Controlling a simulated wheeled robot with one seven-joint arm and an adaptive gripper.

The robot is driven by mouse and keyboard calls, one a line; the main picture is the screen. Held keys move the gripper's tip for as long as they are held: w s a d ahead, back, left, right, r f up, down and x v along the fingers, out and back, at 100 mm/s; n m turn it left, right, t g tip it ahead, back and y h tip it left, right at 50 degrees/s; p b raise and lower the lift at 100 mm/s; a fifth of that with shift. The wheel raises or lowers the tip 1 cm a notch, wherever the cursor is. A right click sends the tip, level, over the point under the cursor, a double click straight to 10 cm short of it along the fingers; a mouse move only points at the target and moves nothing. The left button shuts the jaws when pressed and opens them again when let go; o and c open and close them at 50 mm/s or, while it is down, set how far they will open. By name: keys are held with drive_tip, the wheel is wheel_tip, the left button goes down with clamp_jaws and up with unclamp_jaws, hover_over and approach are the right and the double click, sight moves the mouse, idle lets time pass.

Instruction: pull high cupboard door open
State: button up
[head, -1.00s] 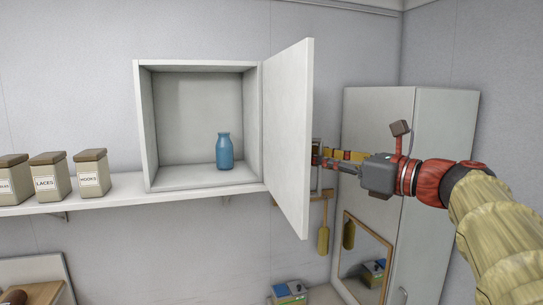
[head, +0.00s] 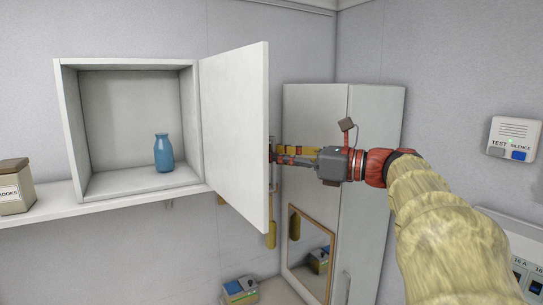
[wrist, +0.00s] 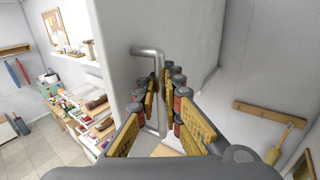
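The high cupboard (head: 125,63) stands on a wall shelf with its front open. Its white door (head: 235,130) is swung wide out on the right-side hinge, inner face towards the head camera. A grey metal bar handle (wrist: 149,52) on the door's outer face shows in the wrist view. My gripper (head: 275,155) is at the door's outer side near its free edge, and the door partly hides the fingertips. In the wrist view my gripper (wrist: 161,90) has its fingers on both sides of the handle bar, closed on it.
A blue bottle (head: 163,153) stands inside the cupboard. A labelled canister (head: 14,190) is on the shelf to the left. A tall grey cabinet (head: 375,130) stands behind my gripper, with a framed mirror (head: 309,255) in front. A wall alarm box (head: 514,138) is at right.

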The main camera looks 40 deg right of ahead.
drive_tip(key=shift+o, duration=0.6)
drive_tip(key=v, duration=1.2)
drive_tip(key=shift+f, duration=0.1)
